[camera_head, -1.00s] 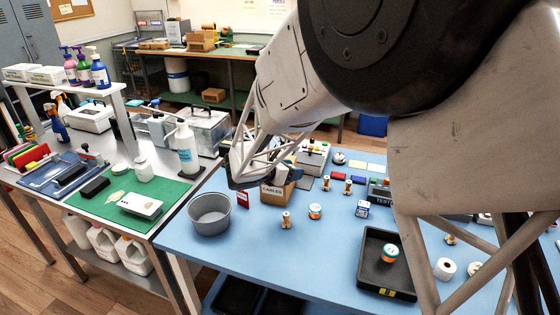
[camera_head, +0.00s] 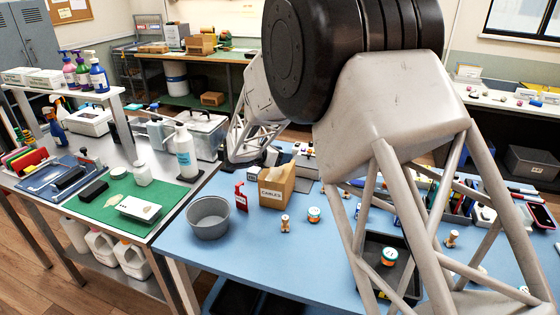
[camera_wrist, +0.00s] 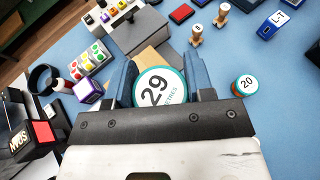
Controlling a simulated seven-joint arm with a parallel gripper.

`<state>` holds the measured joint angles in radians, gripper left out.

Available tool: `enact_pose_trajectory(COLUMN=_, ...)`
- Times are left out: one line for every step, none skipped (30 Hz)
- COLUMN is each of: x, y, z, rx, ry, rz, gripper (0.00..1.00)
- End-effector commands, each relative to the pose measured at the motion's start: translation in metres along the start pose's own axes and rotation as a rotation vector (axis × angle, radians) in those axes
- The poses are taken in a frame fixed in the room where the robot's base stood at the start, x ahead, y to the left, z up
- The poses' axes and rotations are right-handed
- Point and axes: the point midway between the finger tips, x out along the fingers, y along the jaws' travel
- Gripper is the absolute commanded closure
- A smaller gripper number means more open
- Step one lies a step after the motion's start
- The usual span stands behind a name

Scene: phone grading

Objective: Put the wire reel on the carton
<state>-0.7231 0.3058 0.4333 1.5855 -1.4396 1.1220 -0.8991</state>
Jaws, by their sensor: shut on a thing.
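In the wrist view my gripper (camera_wrist: 163,72) is shut on a wire reel (camera_wrist: 153,88) with a teal rim and a white face marked 29 METRES. The reel sits between the two blue fingers. Part of a brown carton (camera_wrist: 151,58) shows behind the reel; I cannot tell whether they touch. In the head view the carton (camera_head: 272,190), labelled CABLES, stands open on the blue table (camera_head: 240,255). The held reel cannot be made out in the head view.
Another reel (camera_head: 313,214), marked 20 in the wrist view (camera_wrist: 245,86), stands to the right. A black tray (camera_head: 376,246) lies farther right.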

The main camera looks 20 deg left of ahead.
Motion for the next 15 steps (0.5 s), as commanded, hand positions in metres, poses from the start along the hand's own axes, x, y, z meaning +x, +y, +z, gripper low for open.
enact_pose_trajectory(x=0.003, y=0.006, z=0.0, rx=0.001, ry=0.0, rz=0.0, gripper=0.75)
enact_pose_trajectory(x=0.004, y=0.009, z=0.001, rx=0.001, ry=0.0, rz=0.0, gripper=0.75)
enact_pose_trajectory(x=0.006, y=0.012, z=0.001, rx=0.001, ry=0.0, rz=0.0, gripper=0.75)
enact_pose_trajectory(x=0.006, y=0.014, z=0.002, rx=0.001, ry=0.0, rz=0.0, gripper=0.75)
enact_pose_trajectory(x=0.007, y=0.016, z=0.002, rx=0.001, ry=0.0, rz=0.0, gripper=0.75)
enact_pose_trajectory(x=0.008, y=0.018, z=0.002, rx=0.001, ry=0.0, rz=0.0, gripper=0.75)
enact_pose_trajectory(x=0.009, y=0.019, z=0.002, rx=0.001, ry=0.0, rz=0.0, gripper=0.75)
enact_pose_trajectory(x=0.009, y=0.019, z=0.002, rx=0.001, ry=0.0, rz=0.0, gripper=0.75)
enact_pose_trajectory(x=0.009, y=0.02, z=0.002, rx=0.001, ry=0.0, rz=0.0, gripper=0.75)
enact_pose_trajectory(x=0.009, y=0.02, z=0.002, rx=0.001, ry=0.0, rz=0.0, gripper=0.75)
enact_pose_trajectory(x=0.009, y=0.021, z=0.002, rx=0.001, ry=0.0, rz=0.0, gripper=0.75)
enact_pose_trajectory(x=0.009, y=0.021, z=0.002, rx=0.001, ry=0.0, rz=0.0, gripper=0.75)
enact_pose_trajectory(x=0.009, y=0.02, z=0.002, rx=0.001, ry=0.0, rz=0.0, gripper=0.75)
enact_pose_trajectory(x=0.009, y=0.02, z=0.002, rx=0.001, ry=0.0, rz=0.0, gripper=0.75)
enact_pose_trajectory(x=0.009, y=0.02, z=0.002, rx=0.0, ry=0.0, rz=0.0, gripper=0.75)
